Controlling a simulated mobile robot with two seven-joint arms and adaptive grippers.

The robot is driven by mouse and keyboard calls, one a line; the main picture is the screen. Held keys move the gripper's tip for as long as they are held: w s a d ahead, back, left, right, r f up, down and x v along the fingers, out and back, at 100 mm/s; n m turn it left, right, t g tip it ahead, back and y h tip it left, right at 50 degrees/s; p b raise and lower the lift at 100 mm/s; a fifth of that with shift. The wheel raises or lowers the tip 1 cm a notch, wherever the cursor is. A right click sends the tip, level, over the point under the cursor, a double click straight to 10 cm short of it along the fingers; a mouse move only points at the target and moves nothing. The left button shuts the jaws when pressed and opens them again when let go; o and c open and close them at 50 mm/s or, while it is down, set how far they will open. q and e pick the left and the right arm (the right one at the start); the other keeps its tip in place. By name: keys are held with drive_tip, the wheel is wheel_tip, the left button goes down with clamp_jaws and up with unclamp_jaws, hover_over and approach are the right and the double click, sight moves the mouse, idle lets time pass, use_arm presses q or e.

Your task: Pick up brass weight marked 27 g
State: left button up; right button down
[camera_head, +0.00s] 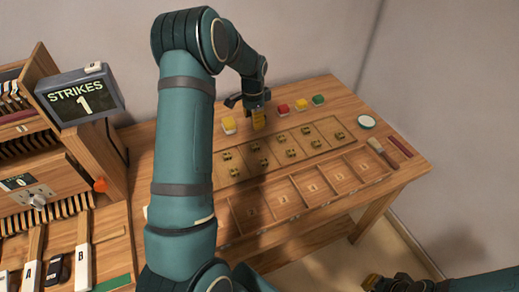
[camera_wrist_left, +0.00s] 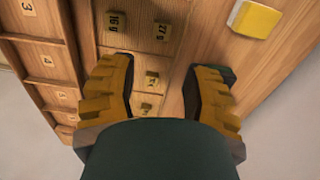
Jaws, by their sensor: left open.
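The brass weight marked 27 g (camera_wrist_left: 162,31) sits on the wooden panel in the left wrist view, beside a weight marked 16 g (camera_wrist_left: 117,21). Two more small weights (camera_wrist_left: 151,78) lie between my finger pads, their marks hard to read. My left gripper (camera_wrist_left: 160,65) is open and empty, with the 27 g weight beyond its fingertips, nearer the right finger. In the head view my left gripper (camera_head: 258,119) hangs above the back of the weight panel (camera_head: 325,128); the weights' marks are unreadable there. My right gripper (camera_head: 373,282) shows only partly at the bottom right.
Numbered compartments (camera_head: 281,199) line the table's front. A white round dish (camera_head: 366,122) and brush (camera_head: 381,152) are at right. A "STRIKES 1" display (camera_head: 82,96) stands at left.

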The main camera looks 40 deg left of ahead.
use_arm(q)
drive_tip(key=f, duration=0.1)
hover_over(253, 145)
drive_tip(key=f, duration=0.7)
drive_tip(key=shift+d+f+b, duration=0.25)
drive_tip(key=shift+d+b, duration=0.05)
drive_tip(key=shift+b, duration=0.05)
drive_tip(key=shift+a+f, duration=0.2)
drive_tip(key=shift+f, duration=2.5)
drive_tip(key=c, duration=0.7)
